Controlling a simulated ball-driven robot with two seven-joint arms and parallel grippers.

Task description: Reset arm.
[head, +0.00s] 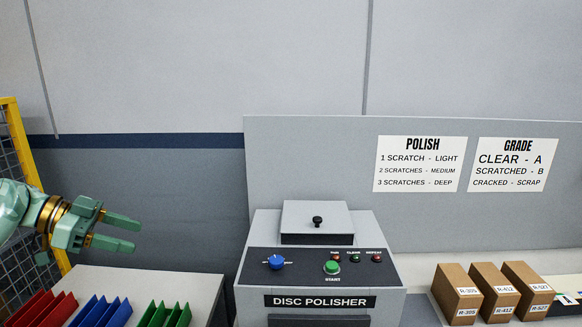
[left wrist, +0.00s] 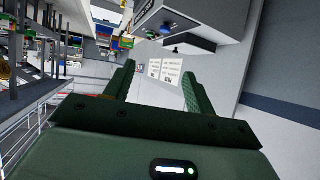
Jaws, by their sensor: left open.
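My left gripper (head: 122,233) is at the left of the head view, with its fingers pointing right. Its two fingers are apart and nothing is between them. It hangs in the air above the colored racks and left of the disc polisher (head: 320,302). In the left wrist view the open fingers of the left gripper (left wrist: 157,88) frame the far wall and its signs, with nothing held. My right gripper does not show in either view.
Red (head: 47,310), blue (head: 102,312) and green (head: 165,315) racks stand on a pale surface below the left gripper. Several cardboard boxes (head: 457,293) stand right of the polisher. Signs for polish (head: 420,164) and grade (head: 512,165) hang behind. A yellow-framed mesh guard (head: 28,160) is at far left.

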